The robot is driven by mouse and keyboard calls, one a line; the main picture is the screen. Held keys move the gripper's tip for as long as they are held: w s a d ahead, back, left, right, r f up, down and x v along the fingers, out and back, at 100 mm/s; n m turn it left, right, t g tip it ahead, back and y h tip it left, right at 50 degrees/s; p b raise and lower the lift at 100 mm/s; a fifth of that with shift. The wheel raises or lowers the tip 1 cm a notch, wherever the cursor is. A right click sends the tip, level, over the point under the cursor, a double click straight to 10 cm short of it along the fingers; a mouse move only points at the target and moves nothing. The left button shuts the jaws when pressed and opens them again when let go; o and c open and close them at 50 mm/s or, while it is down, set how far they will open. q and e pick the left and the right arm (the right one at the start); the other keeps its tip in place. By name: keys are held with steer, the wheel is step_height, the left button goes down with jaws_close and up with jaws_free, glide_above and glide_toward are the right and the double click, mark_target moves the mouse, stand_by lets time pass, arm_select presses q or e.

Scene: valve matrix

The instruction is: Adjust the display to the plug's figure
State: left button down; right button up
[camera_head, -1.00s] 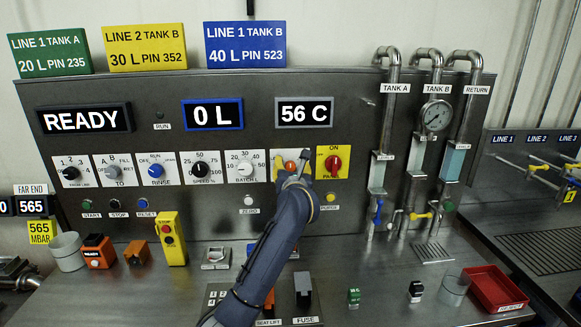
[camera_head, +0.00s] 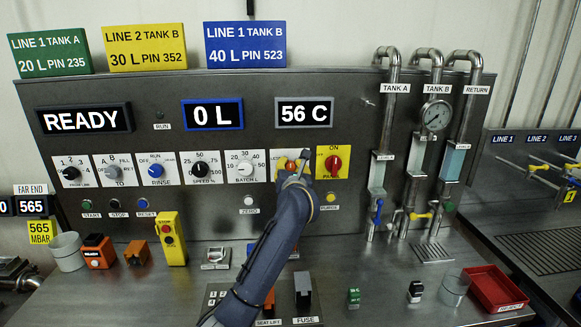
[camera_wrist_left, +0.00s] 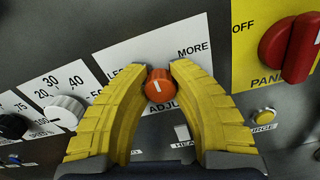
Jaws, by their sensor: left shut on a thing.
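The orange ADJUST knob (camera_wrist_left: 160,86) sits on a white plate marked LESS and MORE; in the head view the knob (camera_head: 291,165) is partly covered by my gripper. My left gripper (camera_wrist_left: 158,72) has its yellow fingers on both sides of the knob, shut on it; in the head view it is at the panel (camera_head: 292,167). The display (camera_head: 304,112) above reads 56 C. A small green block (camera_head: 353,297) and a small dark block (camera_head: 416,291) with white lettering lie on the bench; either could be the plug. Their lettering is too small to read surely. My right gripper is out of view.
The red PANEL OFF/ON switch (camera_wrist_left: 290,50) is close on the knob's right, with a yellow PURGE button (camera_wrist_left: 263,115) below it. The white BATCH knob (camera_wrist_left: 65,113) is on the left. A red tray (camera_head: 495,290) stands at the bench's right.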

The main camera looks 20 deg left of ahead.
arm_select(q)
steer(key=m, duration=0.4)
steer(key=shift+r+m, duration=0.1)
steer(key=shift+m, duration=0.3)
steer(key=c, duration=1.1)
jaws_free()
steer(key=shift+d, duration=0.1)
steer(key=shift+o, duration=0.2)
steer(key=v, duration=1.2)
